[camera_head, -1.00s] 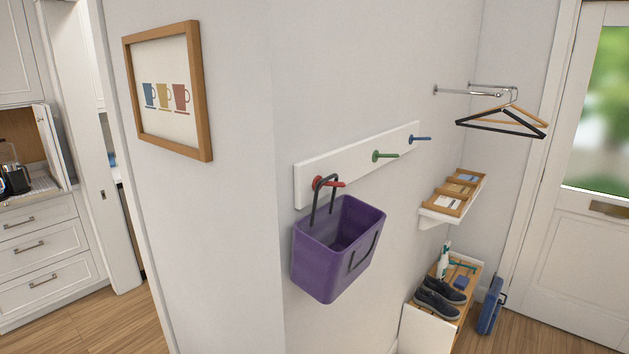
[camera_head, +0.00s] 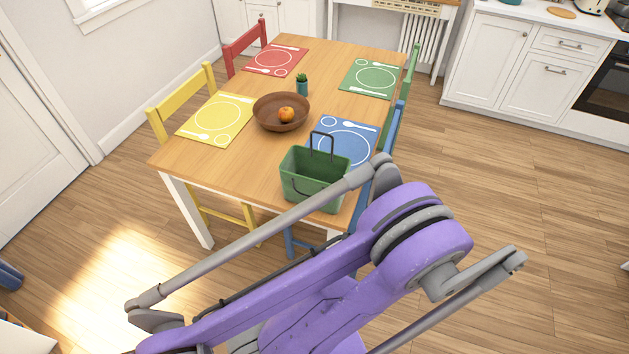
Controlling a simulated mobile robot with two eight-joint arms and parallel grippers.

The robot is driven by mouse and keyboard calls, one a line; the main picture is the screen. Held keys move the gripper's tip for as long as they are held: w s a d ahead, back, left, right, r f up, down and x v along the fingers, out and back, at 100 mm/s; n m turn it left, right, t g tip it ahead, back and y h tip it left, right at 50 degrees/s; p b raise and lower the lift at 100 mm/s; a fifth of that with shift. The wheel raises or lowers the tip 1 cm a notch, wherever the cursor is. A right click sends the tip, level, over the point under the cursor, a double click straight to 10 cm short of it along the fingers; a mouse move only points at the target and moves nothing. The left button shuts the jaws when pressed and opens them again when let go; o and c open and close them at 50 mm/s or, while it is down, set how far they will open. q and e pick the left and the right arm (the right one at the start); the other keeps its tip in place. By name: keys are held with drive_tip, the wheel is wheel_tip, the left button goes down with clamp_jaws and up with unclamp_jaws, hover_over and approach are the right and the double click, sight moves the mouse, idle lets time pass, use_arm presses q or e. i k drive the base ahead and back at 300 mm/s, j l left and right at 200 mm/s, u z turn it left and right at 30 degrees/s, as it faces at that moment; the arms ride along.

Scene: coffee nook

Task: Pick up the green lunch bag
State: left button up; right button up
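The green lunch bag (camera_head: 311,172) stands upright and open-topped on the near right part of the wooden dining table (camera_head: 228,171). One dark handle rises above its far side, and another hangs against its front. It stands by the blue placemat (camera_head: 352,139) and covers part of it. My purple and grey arm crosses the lower middle of the view, in front of the table's near right corner. Neither of my grippers is in view, and nothing is seen touching the bag.
A brown bowl (camera_head: 267,123) with an orange (camera_head: 286,114) and a small potted plant (camera_head: 302,87) are mid-table. Yellow (camera_head: 183,101), red (camera_head: 245,47), green and blue chairs surround it. White cabinets (camera_head: 505,65) line the back right. The wooden floor (camera_head: 530,175) at right is clear.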

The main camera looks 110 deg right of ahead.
sight(305, 171)
drive_tip(key=z, duration=3.85)
drive_tip(key=i+j, duration=0.35)
drive_tip(key=i, duration=0.15)
drive_tip(key=i+j, duration=0.35)
drive_tip(key=i, duration=0.15)
drive_tip(key=z, duration=0.05)
